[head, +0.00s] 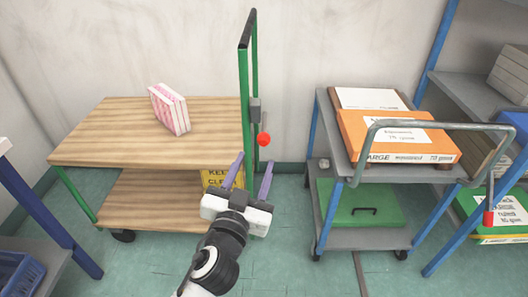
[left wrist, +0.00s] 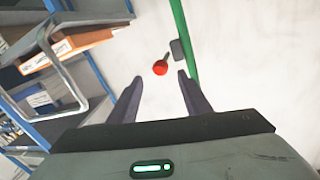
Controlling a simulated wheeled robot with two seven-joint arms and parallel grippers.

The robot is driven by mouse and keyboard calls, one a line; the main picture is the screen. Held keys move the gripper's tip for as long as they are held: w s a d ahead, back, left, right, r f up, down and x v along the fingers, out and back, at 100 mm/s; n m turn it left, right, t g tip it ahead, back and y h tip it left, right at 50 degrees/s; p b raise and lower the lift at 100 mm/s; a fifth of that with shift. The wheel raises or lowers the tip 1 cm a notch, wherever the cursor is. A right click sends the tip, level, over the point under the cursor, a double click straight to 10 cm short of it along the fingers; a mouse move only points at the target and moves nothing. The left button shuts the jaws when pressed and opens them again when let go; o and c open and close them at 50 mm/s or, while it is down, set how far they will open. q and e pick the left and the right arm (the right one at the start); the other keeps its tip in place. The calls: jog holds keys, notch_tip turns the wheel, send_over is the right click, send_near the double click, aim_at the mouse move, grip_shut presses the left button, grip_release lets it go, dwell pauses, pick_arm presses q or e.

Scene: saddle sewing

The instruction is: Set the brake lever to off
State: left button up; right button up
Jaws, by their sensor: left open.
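The brake lever has a red ball knob (head: 264,139) and a grey mount (head: 254,110) on the green upright handle of the wooden cart. The lever hangs down from the mount in the head view. In the left wrist view the red knob (left wrist: 160,69) shows just beyond the gap between my fingertips, with the mount (left wrist: 178,50) to its upper right. My left gripper (head: 251,165) is open and empty, with its fingers pointing toward the lever. It seems apart from the knob, though the exact distance is hard to tell. My right gripper is not in view.
The wooden cart (head: 90,140) carries a pink-and-white package (head: 169,109). A yellow sign (head: 213,179) is behind my gripper. To the right, a grey cart (head: 360,240) holds an orange box (head: 385,130). Another red-tipped lever (head: 488,217) hangs at its rail. Floor between the carts is clear.

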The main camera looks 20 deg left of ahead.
aim_at(262, 144)
pick_arm(q)
jog(key=w, duration=1)
jog(key=shift+a, duration=0.4)
jog(key=shift+s+p, duration=0.1)
jog(key=shift+p, duration=0.2)
grip_shut()
